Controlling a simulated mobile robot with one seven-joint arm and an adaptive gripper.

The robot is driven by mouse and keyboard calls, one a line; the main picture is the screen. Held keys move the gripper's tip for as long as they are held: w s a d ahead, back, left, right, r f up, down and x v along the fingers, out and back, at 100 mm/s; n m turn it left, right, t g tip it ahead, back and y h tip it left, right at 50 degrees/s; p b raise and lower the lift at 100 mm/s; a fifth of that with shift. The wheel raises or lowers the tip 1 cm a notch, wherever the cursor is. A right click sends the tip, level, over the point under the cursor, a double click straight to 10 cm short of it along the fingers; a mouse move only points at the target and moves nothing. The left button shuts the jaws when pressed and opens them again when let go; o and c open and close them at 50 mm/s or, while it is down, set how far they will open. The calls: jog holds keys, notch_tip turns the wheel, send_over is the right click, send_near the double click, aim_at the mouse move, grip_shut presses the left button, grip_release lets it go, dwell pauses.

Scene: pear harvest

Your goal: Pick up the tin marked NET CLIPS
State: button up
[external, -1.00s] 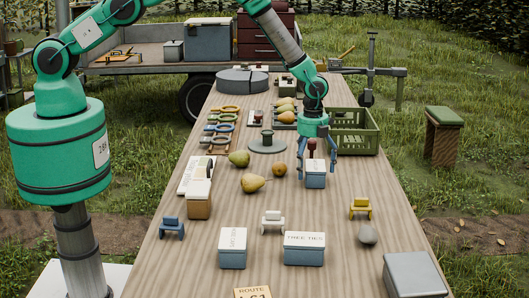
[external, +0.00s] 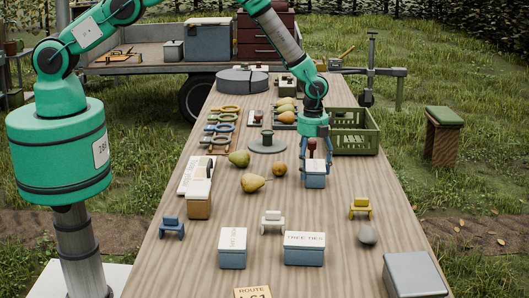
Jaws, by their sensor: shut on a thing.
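My gripper (external: 315,160) points down over the far middle of the table, with its fingers shut on the sides of a small blue-grey tin (external: 315,181) with a pale lid. The tin appears to rest on the table, and its lettering is too small to read. Another blue tin (external: 233,259) with a white lid stands at the front; its sideways lettering is not clear. A blue tin marked TREE TIES (external: 304,256) stands to its right.
Pears (external: 254,183) lie left of my gripper. A green crate (external: 368,140) stands close on its right. Small blue, white and yellow chair-shaped pieces (external: 360,207), a grey stone (external: 367,236) and a grey box (external: 413,275) are nearer the front. Bare wood lies between.

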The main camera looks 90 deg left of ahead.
aim_at(311, 164)
jog(key=shift+r, duration=5)
